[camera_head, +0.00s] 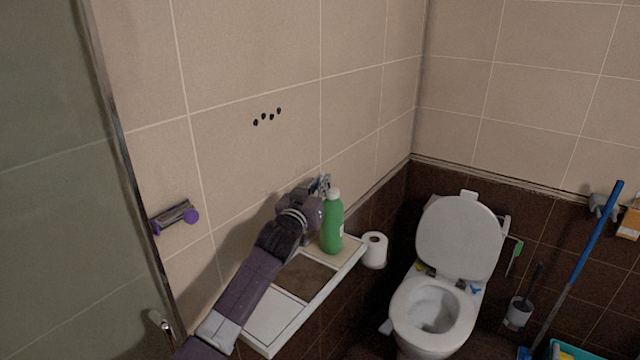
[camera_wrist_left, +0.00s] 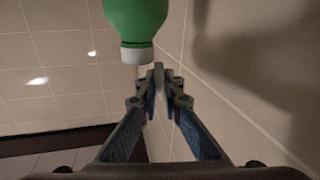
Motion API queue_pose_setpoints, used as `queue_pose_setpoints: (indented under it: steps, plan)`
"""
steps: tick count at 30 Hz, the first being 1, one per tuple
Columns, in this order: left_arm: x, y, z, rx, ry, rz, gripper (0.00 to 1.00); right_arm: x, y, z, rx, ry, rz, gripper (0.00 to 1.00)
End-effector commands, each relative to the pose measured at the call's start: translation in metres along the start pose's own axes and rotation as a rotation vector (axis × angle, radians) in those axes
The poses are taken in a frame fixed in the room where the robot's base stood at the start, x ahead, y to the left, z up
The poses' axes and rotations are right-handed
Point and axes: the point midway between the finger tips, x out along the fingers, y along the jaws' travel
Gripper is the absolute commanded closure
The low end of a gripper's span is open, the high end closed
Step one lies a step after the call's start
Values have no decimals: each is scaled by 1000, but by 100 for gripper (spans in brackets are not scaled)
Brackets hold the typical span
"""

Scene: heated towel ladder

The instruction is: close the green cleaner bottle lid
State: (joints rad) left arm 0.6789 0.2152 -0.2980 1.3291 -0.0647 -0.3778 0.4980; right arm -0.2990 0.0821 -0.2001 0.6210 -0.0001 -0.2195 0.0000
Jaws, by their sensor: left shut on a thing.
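The green cleaner bottle (camera_head: 332,226) stands upright on the far end of a white wall shelf (camera_head: 270,326). Its white top (camera_head: 334,194) shows in the head view. The bottle (camera_wrist_left: 137,18) also shows upside down at the top of the left wrist view, with its white neck piece (camera_wrist_left: 137,54) close to my fingertips. My left gripper (camera_head: 321,185) is at the height of the bottle's top, on its left. In the left wrist view its fingers (camera_wrist_left: 159,78) are nearly together on a thin greyish piece, apparently the lid. My right gripper is out of view.
A toilet paper roll (camera_head: 374,250) hangs right of the shelf. The toilet (camera_head: 430,306) stands further right with its lid raised. A purple and grey fitting (camera_head: 174,217) and several dark hooks (camera_head: 267,117) are on the wall. A blue-handled mop (camera_head: 590,250) leans at right.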

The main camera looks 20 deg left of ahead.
Motion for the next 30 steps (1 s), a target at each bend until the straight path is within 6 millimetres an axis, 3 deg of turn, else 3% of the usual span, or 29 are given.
queue_pose_setpoints:
  steps: [12, 29, 30]
  plan:
    - [0, 5, 0, 207, 8, 5, 100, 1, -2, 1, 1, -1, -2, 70]
    - [0, 6, 0, 239, 9, 5, 100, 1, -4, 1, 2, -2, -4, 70]
    - [0, 6, 0, 239, 9, 5, 89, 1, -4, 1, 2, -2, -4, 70]
